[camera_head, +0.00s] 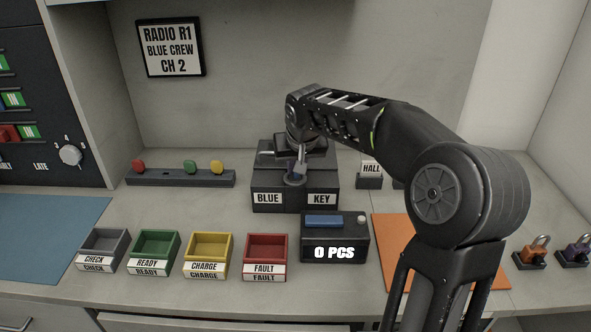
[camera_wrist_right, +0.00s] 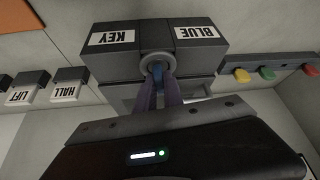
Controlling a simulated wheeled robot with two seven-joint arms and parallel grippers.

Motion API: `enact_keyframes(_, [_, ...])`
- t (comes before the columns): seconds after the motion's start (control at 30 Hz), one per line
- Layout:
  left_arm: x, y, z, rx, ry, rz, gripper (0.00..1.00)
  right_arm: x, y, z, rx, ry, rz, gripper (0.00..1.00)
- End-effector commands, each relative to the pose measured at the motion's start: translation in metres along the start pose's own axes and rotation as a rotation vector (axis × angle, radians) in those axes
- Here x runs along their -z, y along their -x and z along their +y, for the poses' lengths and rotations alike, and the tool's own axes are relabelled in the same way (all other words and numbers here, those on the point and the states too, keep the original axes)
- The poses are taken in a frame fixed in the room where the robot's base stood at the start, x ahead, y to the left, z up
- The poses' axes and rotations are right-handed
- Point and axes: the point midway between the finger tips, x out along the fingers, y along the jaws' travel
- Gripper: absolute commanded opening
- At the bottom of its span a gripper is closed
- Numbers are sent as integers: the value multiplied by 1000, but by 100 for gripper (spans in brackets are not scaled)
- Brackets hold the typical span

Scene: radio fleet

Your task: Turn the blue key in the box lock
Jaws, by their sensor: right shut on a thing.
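The dark box (camera_head: 266,197) labelled BLUE KEY stands at the back middle of the counter. Its round lock (camera_head: 294,181) faces front between the two labels. In the wrist view the box (camera_wrist_right: 105,62) appears upside down, with the lock (camera_wrist_right: 148,58) in its middle. My right gripper (camera_head: 299,168) is shut on the blue key (camera_wrist_right: 158,74) right in front of the lock. The key's tip meets the lock's centre; how deep it sits is hidden. The fingers (camera_wrist_right: 159,88) cover most of the key. My left gripper is not in view.
A display box (camera_head: 335,250) reading 0 PCS stands in front of the lock box. Several coloured bins (camera_head: 209,255) line the front left. A strip with coloured buttons (camera_head: 180,178) lies behind. An orange mat (camera_head: 393,232) and padlocks (camera_head: 531,255) are at right.

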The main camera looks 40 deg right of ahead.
Motion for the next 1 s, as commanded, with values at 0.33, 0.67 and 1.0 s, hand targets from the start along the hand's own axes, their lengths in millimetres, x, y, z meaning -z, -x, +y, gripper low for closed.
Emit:
enact_keyframes(0.33, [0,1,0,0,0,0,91,0,0,0,6,14,0,0])
enact_keyframes(0.67, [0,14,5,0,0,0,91,1,0,4,129,234,-3,0])
enact_keyframes(1.0, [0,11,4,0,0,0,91,1,-1,4,243,444,-1,0])
